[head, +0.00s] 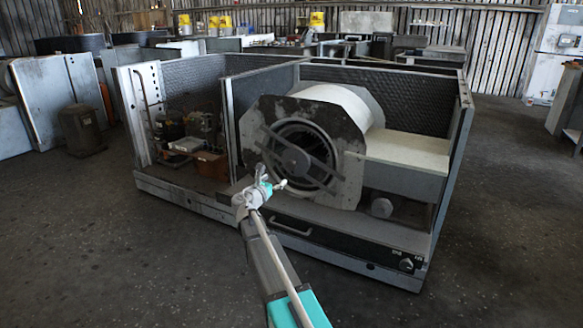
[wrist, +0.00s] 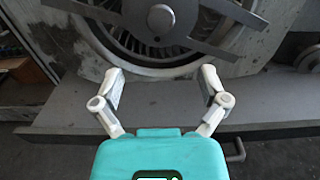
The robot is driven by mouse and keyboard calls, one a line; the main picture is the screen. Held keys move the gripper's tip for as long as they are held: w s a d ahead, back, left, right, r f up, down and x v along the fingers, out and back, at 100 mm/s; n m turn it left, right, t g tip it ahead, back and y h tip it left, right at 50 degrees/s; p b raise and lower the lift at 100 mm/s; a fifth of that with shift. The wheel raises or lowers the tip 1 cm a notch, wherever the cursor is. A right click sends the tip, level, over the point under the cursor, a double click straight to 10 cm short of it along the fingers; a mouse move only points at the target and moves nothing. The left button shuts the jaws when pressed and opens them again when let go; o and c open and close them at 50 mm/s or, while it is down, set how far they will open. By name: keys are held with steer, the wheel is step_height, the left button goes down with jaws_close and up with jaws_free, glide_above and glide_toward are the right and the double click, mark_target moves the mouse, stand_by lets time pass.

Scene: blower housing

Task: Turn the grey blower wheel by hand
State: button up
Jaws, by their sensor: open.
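The grey blower wheel (head: 301,137) sits inside the round inlet of the blower housing (head: 258,125). Its ring of dark vanes shows behind slanting flat bars with a round hub (head: 296,160) at the centre. In the wrist view, the wheel's vanes (wrist: 124,42) show at the top, partly hidden by the bars and cut off by the frame edge. My gripper (head: 273,177) is open in front of the housing, low and left of the hub in the head view. In the wrist view, my gripper (wrist: 160,75) has its fingers spread with nothing between them, below the hub.
The open metal cabinet's front ledge (wrist: 70,108) runs below the inlet, with a handle (wrist: 236,150) on its front. A motor (head: 382,207) lies to the right and mechanical parts (head: 192,145) fill the left bay. Concrete floor in front is clear.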

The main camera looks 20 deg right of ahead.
mark_target(290, 167)
steer(key=x, duration=1.2)
steer(key=shift+w+d, duration=0.2)
steer(key=shift+w, duration=0.05)
jaws_close()
steer(key=shift+d, duration=0.1)
steer(key=shift+d+m, duration=0.15)
steer(key=shift+m, duration=0.15)
